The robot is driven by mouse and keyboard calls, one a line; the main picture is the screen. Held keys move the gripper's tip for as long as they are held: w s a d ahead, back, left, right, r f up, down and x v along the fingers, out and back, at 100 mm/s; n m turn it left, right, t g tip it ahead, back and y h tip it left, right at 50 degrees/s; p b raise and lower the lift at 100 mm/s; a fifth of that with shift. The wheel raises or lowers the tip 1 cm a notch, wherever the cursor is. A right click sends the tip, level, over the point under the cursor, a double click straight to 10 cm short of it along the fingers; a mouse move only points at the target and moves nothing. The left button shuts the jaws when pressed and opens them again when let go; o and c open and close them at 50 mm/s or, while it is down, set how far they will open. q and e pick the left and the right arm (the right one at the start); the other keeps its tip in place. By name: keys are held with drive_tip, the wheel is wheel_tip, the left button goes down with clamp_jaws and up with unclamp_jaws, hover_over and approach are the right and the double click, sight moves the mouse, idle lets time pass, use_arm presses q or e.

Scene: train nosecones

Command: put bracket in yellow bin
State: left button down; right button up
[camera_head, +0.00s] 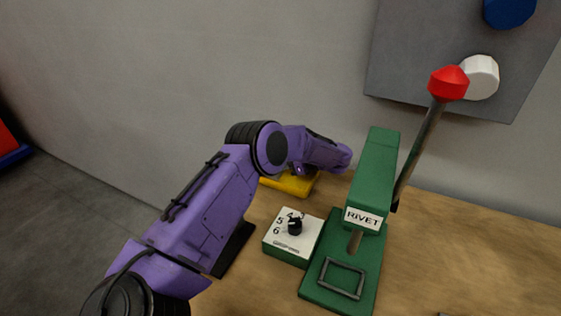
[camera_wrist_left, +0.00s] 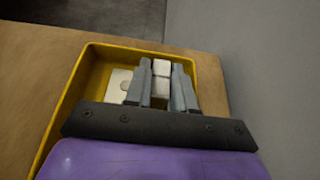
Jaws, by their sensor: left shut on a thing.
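My left gripper (camera_wrist_left: 163,88) is shut on a pale grey metal piece, which looks like the bracket (camera_wrist_left: 161,69). Parts of the bracket show between the two grey fingers. The fingers and bracket are over the inside of the yellow bin (camera_wrist_left: 69,108) in the left wrist view. I cannot tell whether the bracket touches the bin's floor. Another flat pale piece (camera_wrist_left: 118,84) shows inside the bin, left of the fingers. In the head view the yellow bin (camera_head: 291,185) is mostly hidden behind my left arm, and the left fingers are hidden. My right gripper is not in view.
A green rivet press (camera_head: 374,165) with a red-knobbed lever (camera_head: 448,83) stands right of my left arm. A green box with a white top and black dial (camera_head: 295,227) sits beside it. A grey wall rises behind the wooden table (camera_head: 450,245), whose right part is mostly clear.

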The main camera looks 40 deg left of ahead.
use_arm(q)
drive_tip(key=shift+f, duration=0.15)
drive_tip(key=c, duration=1.2)
unclamp_jaws()
drive_tip(key=shift+c, duration=0.2)
drive_tip(key=shift+r+p, duration=0.3)
drive_tip(key=shift+r, duration=0.1)
drive_tip(key=b+v, duration=0.1)
drive_tip(key=v, duration=0.2)
drive_tip(key=b+v, duration=0.2)
drive_tip(key=v, duration=0.2)
drive_tip(key=shift+w+d+f, duration=0.1)
drive_tip(key=shift+d+f, duration=0.05)
drive_tip(key=shift+f, duration=0.05)
drive_tip(key=shift+d+r, duration=0.1)
drive_tip(key=shift+d, duration=0.05)
drive_tip(key=shift+a+r, duration=0.1)
drive_tip(key=shift+a, duration=0.1)
